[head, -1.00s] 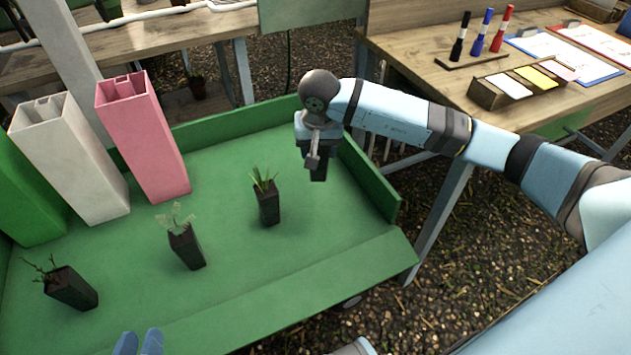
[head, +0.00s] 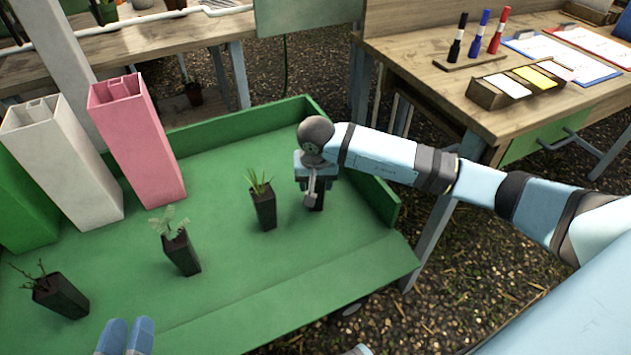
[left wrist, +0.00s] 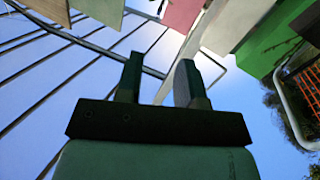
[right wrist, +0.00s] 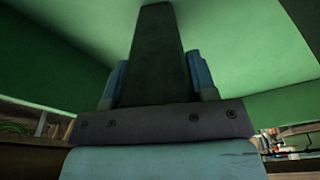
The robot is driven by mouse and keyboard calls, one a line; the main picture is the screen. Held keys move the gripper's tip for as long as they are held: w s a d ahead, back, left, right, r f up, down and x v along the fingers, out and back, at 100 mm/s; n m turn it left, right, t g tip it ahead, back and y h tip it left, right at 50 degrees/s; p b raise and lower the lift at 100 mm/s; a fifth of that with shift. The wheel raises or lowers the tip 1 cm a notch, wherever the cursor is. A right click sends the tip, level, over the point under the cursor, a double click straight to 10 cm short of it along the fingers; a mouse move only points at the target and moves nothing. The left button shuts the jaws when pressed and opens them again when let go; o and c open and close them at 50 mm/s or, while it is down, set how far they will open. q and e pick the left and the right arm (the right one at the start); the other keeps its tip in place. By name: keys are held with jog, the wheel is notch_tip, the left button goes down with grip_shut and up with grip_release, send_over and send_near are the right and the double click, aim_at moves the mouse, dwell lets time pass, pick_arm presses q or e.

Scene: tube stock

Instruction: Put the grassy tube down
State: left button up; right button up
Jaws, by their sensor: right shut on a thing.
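My right gripper (head: 314,186) is shut on a dark square tube (head: 317,204) over the right part of the green tray (head: 225,295). This tube also fills the middle of the right wrist view (right wrist: 157,55), between the blue fingers. Its plant is hidden, and I cannot tell whether its bottom touches the tray. A dark tube with grass-like leaves (head: 264,208) stands on the tray just left of the held tube, with a small gap between them. My left gripper (head: 126,338) is at the bottom edge; its fingers are apart and empty in the left wrist view (left wrist: 158,85).
A tube with pale leafy growth (head: 182,255) and one with bare twigs (head: 62,297) stand further left. Tall pink (head: 140,140), white (head: 70,165) and green (head: 25,215) bins line the tray's back left. The tray's raised rim (head: 368,185) is close right of my right gripper.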

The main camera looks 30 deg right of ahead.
jog(key=shift+f, duration=0.1)
jog(key=o, duration=1)
